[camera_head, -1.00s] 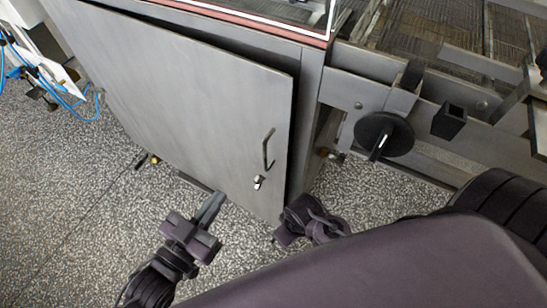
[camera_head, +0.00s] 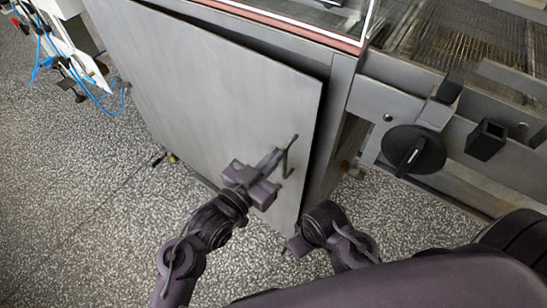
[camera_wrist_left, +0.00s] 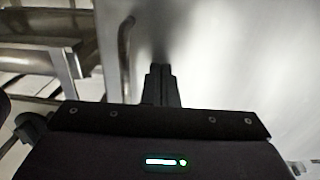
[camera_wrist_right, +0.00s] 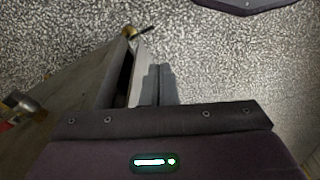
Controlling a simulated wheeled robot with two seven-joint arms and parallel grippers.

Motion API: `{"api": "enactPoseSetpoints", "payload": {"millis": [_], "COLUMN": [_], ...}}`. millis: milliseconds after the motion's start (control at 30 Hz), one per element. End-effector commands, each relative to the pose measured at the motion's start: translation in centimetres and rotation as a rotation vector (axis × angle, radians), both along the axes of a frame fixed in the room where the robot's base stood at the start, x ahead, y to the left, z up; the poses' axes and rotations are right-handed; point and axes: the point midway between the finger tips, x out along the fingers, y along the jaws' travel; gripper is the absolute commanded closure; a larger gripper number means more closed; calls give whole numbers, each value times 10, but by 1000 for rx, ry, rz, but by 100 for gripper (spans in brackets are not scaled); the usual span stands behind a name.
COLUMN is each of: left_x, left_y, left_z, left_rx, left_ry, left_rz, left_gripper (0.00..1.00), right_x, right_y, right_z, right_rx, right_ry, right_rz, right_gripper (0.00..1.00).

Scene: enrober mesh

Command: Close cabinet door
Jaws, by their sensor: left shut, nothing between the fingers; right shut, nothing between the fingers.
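The cabinet door (camera_head: 215,95) is a large grey metal panel, slightly ajar, with a dark gap along its right edge. Its bar handle (camera_head: 288,157) is near that edge and also shows in the left wrist view (camera_wrist_left: 124,50). My left gripper (camera_head: 271,160) is shut and empty, its tips in front of the door just left of the handle; contact is unclear. My right gripper (camera_head: 297,244) is low by the door's lower right corner. In the right wrist view its shut, empty fingers (camera_wrist_right: 158,72) are beside the door's edge (camera_wrist_right: 138,75).
The cabinet frame (camera_head: 335,110) stands right of the door. Further right, a black round knob (camera_head: 413,150) and a square black socket (camera_head: 486,140) stick out from the machine. Blue cables (camera_head: 62,72) hang at the far left. Speckled floor (camera_head: 90,190) is clear at lower left.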

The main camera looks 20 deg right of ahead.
Motion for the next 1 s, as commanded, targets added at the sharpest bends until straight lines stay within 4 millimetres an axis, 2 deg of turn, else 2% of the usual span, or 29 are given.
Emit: {"api": "enactPoseSetpoints", "payload": {"millis": [433,800,1000], "left_x": [4,40,42], "left_y": [-5,-57,-60], "left_z": [0,0,4], "left_rx": [-1,-3,-4], "left_ry": [0,-1,-5], "left_rz": [3,86,92], "left_gripper": [100,100,100], "right_x": [1,8,2], "right_y": [1,11,17], "right_z": [-1,-7,-8], "right_rx": [2,30,41], "right_ry": [-5,-71,-63], "right_rz": [2,26,33], "right_gripper": [100,100,100]}}
